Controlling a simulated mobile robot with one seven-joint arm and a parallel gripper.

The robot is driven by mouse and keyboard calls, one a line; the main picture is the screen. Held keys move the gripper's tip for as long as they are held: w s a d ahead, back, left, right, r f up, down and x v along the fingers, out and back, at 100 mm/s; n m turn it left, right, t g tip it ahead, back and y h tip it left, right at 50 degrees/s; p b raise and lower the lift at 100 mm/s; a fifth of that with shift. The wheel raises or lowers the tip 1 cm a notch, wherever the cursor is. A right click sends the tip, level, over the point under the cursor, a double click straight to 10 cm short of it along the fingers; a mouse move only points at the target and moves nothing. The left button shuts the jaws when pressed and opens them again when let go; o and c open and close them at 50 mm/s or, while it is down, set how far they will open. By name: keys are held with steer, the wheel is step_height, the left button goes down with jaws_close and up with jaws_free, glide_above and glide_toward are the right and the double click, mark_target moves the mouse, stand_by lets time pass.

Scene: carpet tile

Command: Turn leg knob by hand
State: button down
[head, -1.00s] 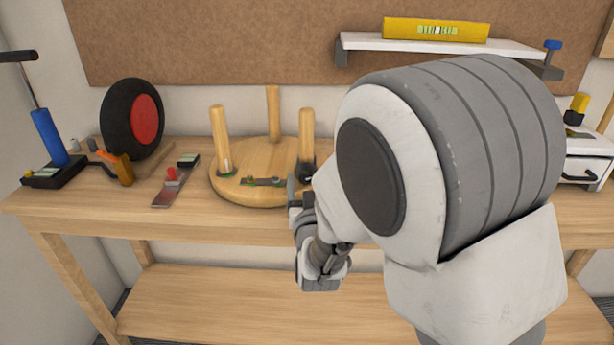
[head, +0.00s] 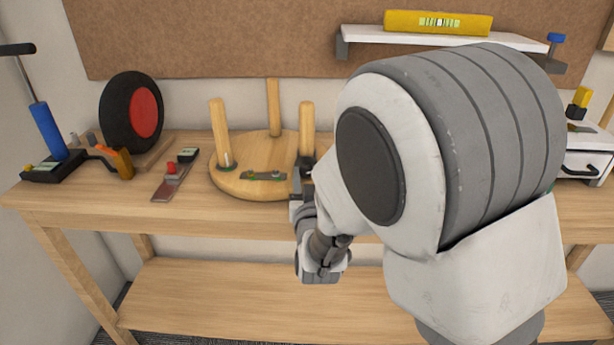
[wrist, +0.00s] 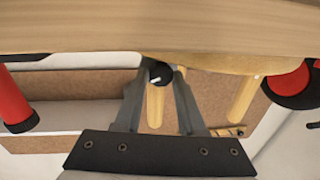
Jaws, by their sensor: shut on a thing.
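An upside-down round wooden stool seat (head: 235,180) lies on the bench with three legs pointing up. The front right leg (head: 306,128) has a dark fitting at its base, mostly hidden behind my gripper (head: 301,182) in the head view. In the wrist view, a round black knob with a white mark (wrist: 159,73) sits between the fingertips of my gripper (wrist: 160,79). The fingers are shut on the knob. A pale leg (wrist: 155,108) shows behind it.
Left on the bench are a red-hubbed wheel (head: 132,112), a flat tool with a red knob (head: 172,176) and a blue-handled pump (head: 48,132). A shelf with a yellow level (head: 437,23) hangs above. The bench front is clear.

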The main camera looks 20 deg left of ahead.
steer(key=n, duration=0.4)
steer(key=shift+a+r+n+p, duration=0.1)
steer(key=shift+n+p, duration=0.2)
steer(key=shift+p, duration=0.1)
steer(key=c, duration=0.5)
jaws_free()
